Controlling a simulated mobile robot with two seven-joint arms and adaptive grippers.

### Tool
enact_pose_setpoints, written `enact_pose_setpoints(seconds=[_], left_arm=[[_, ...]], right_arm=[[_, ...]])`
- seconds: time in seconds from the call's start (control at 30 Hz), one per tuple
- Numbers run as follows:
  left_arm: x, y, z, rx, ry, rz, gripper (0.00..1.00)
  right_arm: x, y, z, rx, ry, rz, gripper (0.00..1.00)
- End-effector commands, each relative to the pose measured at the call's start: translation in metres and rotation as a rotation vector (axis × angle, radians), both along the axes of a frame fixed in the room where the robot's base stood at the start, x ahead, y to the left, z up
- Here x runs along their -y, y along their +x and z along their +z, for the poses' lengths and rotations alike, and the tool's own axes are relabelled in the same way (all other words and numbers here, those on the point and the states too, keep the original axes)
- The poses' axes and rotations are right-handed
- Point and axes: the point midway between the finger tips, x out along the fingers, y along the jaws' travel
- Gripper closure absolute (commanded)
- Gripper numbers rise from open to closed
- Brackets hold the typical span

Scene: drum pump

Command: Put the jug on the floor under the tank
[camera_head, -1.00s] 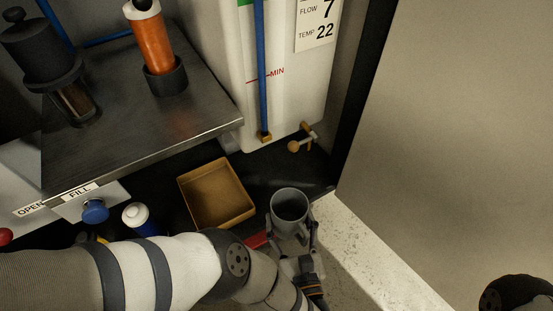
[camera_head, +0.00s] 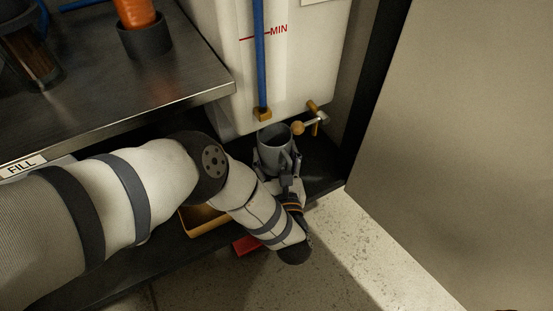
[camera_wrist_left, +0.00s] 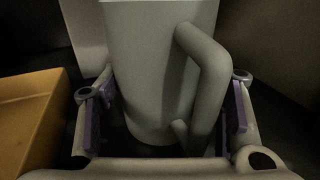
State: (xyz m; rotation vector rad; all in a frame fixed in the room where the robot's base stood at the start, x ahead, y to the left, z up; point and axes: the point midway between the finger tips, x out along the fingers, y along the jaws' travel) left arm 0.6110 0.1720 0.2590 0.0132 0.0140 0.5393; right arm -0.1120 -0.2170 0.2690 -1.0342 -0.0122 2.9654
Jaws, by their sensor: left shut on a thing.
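The grey jug (camera_head: 273,146) is at the front foot of the white tank (camera_head: 305,70), just left of the tank's brass tap (camera_head: 314,120). It looks upright, with its open mouth facing up. My left gripper (camera_head: 274,166) is shut on the jug. In the left wrist view the jug (camera_wrist_left: 150,75) stands between the purple pads of the left gripper (camera_wrist_left: 165,112), with its handle on the right. I cannot tell whether its bottom touches the dark floor (camera_head: 322,168). My right gripper is out of view.
A yellow-brown bin (camera_head: 203,222) is partly hidden behind my left arm; it is also left of the jug in the wrist view (camera_wrist_left: 30,115). A metal bench (camera_head: 130,105) is at left. A large beige panel (camera_head: 470,150) closes the right side.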

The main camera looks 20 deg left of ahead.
Motion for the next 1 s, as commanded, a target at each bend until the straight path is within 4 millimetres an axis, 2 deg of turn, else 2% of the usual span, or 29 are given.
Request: enact_pose_setpoints(seconds=[0.27, 0.3, 0.37, 0.73, 0.87, 1.0], left_arm=[[0.0, 0.0, -0.002, 0.0, 0.0, 0.0, 0.98], [0.0, 0.0, -0.001, -0.001, -0.001, 0.0, 0.33], [0.0, 0.0, -0.001, -0.001, -0.001, 0.0, 0.2], [0.001, -0.002, 0.003, -0.001, -0.001, -0.001, 0.2], [0.016, -0.027, 0.005, -0.003, -0.002, -0.001, 0.2], [0.037, -0.061, 0.006, -0.003, -0.002, -0.001, 0.2]], right_arm=[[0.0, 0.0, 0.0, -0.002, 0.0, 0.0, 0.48], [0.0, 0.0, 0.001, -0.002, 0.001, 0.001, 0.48], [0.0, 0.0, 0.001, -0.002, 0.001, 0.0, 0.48], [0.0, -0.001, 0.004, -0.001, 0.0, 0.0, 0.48], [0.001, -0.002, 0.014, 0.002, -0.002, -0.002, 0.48], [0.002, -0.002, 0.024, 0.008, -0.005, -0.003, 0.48]])
